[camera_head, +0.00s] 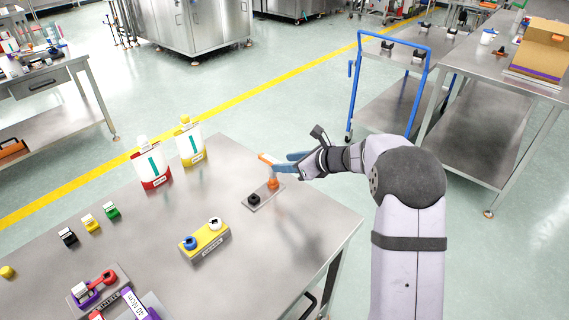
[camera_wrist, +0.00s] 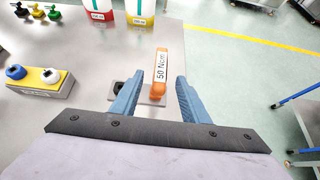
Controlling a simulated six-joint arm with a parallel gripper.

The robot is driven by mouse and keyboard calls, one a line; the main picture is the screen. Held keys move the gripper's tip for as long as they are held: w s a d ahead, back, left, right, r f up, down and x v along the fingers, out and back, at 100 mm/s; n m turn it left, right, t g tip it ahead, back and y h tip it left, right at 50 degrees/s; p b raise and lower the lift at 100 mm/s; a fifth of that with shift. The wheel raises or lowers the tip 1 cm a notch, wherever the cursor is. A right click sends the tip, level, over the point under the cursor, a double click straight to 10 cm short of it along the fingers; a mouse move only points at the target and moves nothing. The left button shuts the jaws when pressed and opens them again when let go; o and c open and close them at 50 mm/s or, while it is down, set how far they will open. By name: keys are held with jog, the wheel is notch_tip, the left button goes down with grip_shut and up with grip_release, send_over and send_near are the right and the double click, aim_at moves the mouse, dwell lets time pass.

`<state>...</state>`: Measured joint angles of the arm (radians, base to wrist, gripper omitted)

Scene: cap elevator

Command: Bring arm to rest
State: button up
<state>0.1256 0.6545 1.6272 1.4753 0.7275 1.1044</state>
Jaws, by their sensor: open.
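My arm reaches in from the right in the head view. My gripper (camera_head: 277,163) is over the right part of the steel table (camera_head: 325,220), by a small grey plate (camera_head: 262,198). In the wrist view my gripper (camera_wrist: 156,95) has its two blue fingers apart. An orange tool (camera_wrist: 157,85) labelled "50 Ncm" stands upright on the plate and shows between the fingers, with a gap on both sides. The orange tool also shows in the head view (camera_head: 273,183). A black socket (camera_head: 254,199) is beside it on the plate.
A yellow block (camera_head: 205,243) with a blue and a white ring stands left of the plate. A red-based bottle (camera_head: 152,168) and a yellow-based bottle (camera_head: 190,145) stand at the back. A blue-handled cart (camera_head: 390,105) is beyond the table. The table's right part is clear.

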dwell(0.3)
jog(key=s+a+n+g+h+p, duration=0.1)
jog(key=s+n+g+h+p, duration=0.3)
jog(key=s+n, duration=1)
jog(key=s+d+n+g+h, duration=0.1)
jog(key=s+d+n, duration=0.2)
jog(key=s, duration=0.5)
jog(key=s+d+n+g+h+p, duration=0.1)
jog(key=s+d+n+g, duration=0.1)
jog(key=s+n, duration=0.4)
jog(key=s+d+f+n+g+h, duration=0.1)
jog(key=s+d+n, duration=0.3)
jog(key=s, duration=0.7)
jog(key=shift+d+h, duration=0.5)
jog(key=shift+d, duration=0.1)
jog(key=shift+f, duration=0.1)
